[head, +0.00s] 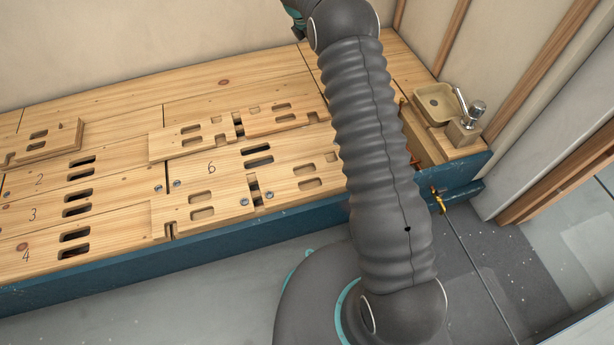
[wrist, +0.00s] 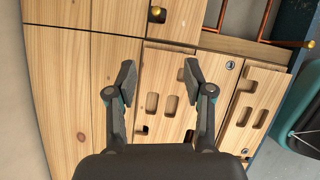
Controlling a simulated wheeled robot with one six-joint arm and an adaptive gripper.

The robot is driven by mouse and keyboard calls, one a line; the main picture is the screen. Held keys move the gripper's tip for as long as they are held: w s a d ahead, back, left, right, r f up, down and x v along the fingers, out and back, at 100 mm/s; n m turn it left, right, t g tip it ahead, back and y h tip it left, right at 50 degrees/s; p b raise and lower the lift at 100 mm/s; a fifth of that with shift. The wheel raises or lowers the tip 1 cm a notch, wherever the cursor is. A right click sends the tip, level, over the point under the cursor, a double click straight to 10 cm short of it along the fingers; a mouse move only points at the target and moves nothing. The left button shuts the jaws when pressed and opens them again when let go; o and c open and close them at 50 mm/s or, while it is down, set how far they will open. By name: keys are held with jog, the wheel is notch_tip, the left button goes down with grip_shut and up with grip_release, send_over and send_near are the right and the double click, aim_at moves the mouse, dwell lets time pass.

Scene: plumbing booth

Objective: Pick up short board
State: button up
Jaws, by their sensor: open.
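A short wooden board (head: 284,112) with two slots lies on the bench's back right part in the head view. What looks like the same board (wrist: 165,72) lies below and between my fingers in the wrist view. My gripper (wrist: 160,78) is open and empty above it, one finger towards each side. The height gap is hard to judge. Similar short boards lie to the left (head: 190,139), at the front (head: 202,206) and at the front right (head: 311,179). The last also shows in the wrist view (wrist: 252,110).
The bench (head: 140,265) has a blue front edge. A small basin with a tap (head: 435,103) sits at its right end. Copper pipes (wrist: 263,38) run near the top right in the wrist view. Another slotted board (head: 42,143) lies at the far left.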

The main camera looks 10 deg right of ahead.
jog(key=s+a+f+n+p, duration=0.1)
jog(key=s+a+n+p, duration=0.1)
jog(key=s+a, duration=1.35)
jog(key=m+g+b, duration=0.1)
jog(key=m+b, duration=0.1)
jog(key=m, duration=0.2)
send_over(307, 177)
jog(key=s+a, duration=0.1)
jog(key=a, duration=0.1)
jog(key=f, duration=1.6)
jog(key=shift+a, duration=0.2)
jog(key=shift+w+x, duration=0.2)
jog(key=shift+x, duration=1.1)
jog(key=shift+w+x, duration=0.15)
jog(key=shift+x, duration=1.15)
jog(key=shift+r, duration=0.1)
